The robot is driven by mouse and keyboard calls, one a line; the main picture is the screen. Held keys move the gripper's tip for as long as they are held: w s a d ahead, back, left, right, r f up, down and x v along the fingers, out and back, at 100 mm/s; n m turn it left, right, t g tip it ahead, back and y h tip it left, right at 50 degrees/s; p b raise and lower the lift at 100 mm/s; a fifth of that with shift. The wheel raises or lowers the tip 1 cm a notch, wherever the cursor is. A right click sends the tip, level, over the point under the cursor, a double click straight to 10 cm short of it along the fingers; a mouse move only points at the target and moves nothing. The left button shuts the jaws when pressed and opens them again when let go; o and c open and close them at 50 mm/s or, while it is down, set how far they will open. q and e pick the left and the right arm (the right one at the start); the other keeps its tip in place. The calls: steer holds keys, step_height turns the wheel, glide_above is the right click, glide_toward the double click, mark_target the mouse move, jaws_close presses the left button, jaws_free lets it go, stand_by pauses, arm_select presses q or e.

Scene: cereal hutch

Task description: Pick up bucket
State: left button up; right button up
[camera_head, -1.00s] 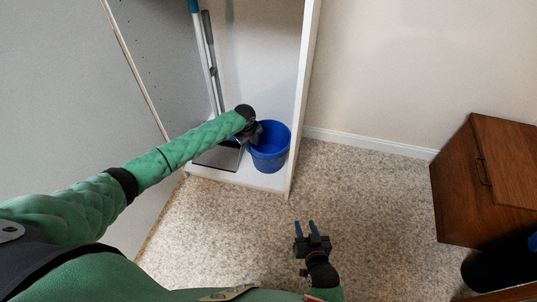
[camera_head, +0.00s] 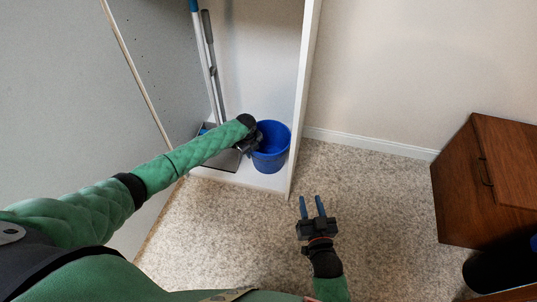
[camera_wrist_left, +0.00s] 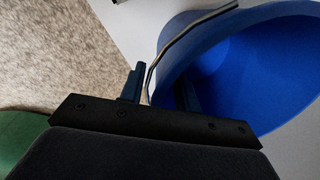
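The blue bucket (camera_head: 273,147) stands on the floor panel of the white hutch, next to its right side wall. My left gripper (camera_head: 255,141) is at the bucket's left rim, its fingers mostly hidden in the head view. In the left wrist view, the bucket (camera_wrist_left: 262,75) fills the right side. The left gripper (camera_wrist_left: 160,90) is open, with one finger outside the rim and the other inside the bucket. The grey wire handle (camera_wrist_left: 172,45) passes between the fingers. My right gripper (camera_head: 312,206) is open and empty above the carpet.
A broom or mop with long handles (camera_head: 213,70) leans in the hutch left of the bucket, by a grey dustpan (camera_head: 226,160). The hutch's right wall (camera_head: 302,95) rises close beside the bucket. A wooden cabinet (camera_head: 487,170) stands at right. Open carpet (camera_head: 385,210) lies between.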

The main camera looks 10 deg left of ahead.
arm_select(q)
jaws_close()
stand_by(1.4)
